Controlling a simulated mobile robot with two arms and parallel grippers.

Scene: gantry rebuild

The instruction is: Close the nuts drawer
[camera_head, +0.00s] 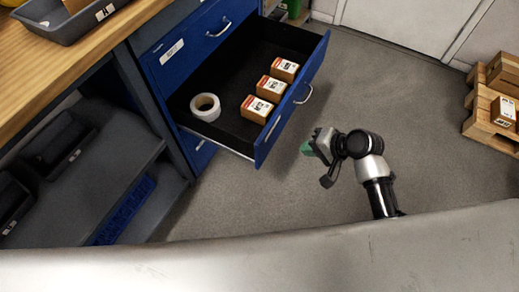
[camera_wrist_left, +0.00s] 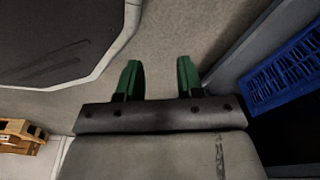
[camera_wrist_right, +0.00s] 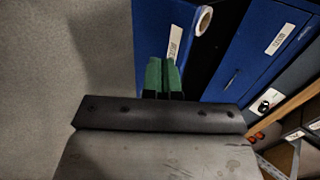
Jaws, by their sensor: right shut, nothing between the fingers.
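A blue drawer (camera_head: 297,97) stands pulled out of the blue cabinet (camera_head: 192,35), with a metal handle on its front. Inside lie a white tape roll (camera_head: 205,107) and three small brown boxes (camera_head: 270,88). My right gripper (camera_head: 307,148) is shut and empty, just outside the drawer front and apart from it in the head view. In the right wrist view its green fingers (camera_wrist_right: 162,76) are together before the blue drawer front (camera_wrist_right: 155,25), whose white label is too small to read surely. My left gripper (camera_wrist_left: 160,78) is open and empty in the left wrist view; the head view does not show it.
A wooden worktop (camera_head: 75,50) with a grey tray (camera_head: 70,22) is at the left. Below it are shelves with dark bins and a blue crate (camera_head: 124,211). Wooden pallets (camera_head: 488,112) with a box stand at the right. The grey floor (camera_head: 400,90) between is clear.

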